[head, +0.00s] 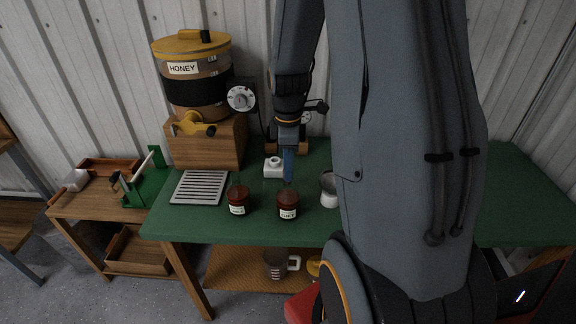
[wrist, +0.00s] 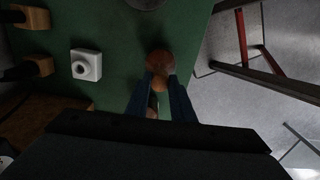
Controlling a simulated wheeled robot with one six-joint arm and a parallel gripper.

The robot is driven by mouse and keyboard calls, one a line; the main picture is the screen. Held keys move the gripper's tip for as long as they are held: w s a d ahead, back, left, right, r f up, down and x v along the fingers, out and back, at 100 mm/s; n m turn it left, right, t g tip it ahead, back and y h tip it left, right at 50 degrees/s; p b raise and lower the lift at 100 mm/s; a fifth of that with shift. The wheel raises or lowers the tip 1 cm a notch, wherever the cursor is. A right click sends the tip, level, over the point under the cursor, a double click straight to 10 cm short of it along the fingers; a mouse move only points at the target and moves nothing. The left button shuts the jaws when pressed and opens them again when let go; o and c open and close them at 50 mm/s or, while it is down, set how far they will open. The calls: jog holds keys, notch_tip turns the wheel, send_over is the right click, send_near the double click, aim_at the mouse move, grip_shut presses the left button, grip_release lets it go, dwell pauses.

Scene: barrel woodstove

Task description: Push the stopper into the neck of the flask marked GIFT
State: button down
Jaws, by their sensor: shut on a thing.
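Two dark red-brown flasks with white labels stand upright on the green table. The right one, whose small label seems to read GIFT, is the flask marked GIFT (head: 288,205); it also shows in the wrist view (wrist: 160,60). My gripper (head: 288,180) points down right above its neck. In the wrist view its blue fingers (wrist: 162,82) are close together at the flask. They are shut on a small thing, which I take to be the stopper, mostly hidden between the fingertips. I cannot tell whether it touches or sits in the neck.
The other labelled flask (head: 238,199) stands to the left. A white block with a round hole (head: 273,168) is behind, a metal cup (head: 328,190) to the right. A slatted grey tray (head: 199,188) and the honey tank (head: 192,85) stand at the left. My arm hides the table's middle right.

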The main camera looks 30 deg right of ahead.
jog(key=shift+f, duration=0.15)
jog(key=c, duration=1.5)
grip_release()
jog(key=shift+o, duration=0.2)
jog(key=shift+r+b, duration=1)
jog(key=shift+r, duration=2.9)
jog(key=s+a+f+m+b, duration=0.1)
jog(key=s+a+f+m, duration=0.1)
jog(key=a+m, duration=0.2)
jog(key=s+a+f+m+t+b, duration=0.1)
jog(key=s+a+f+m, duration=0.2)
jog(key=a, duration=0.3)
jog(key=s+a+f+m+b, duration=0.1)
jog(key=s+a+f+m, duration=0.1)
jog(key=a+m, duration=0.2)
jog(key=shift+s+a+f+m+b, duration=0.15)
jog(key=shift+s+a+m+b, duration=0.15)
jog(key=shift+a+m, duration=0.15)
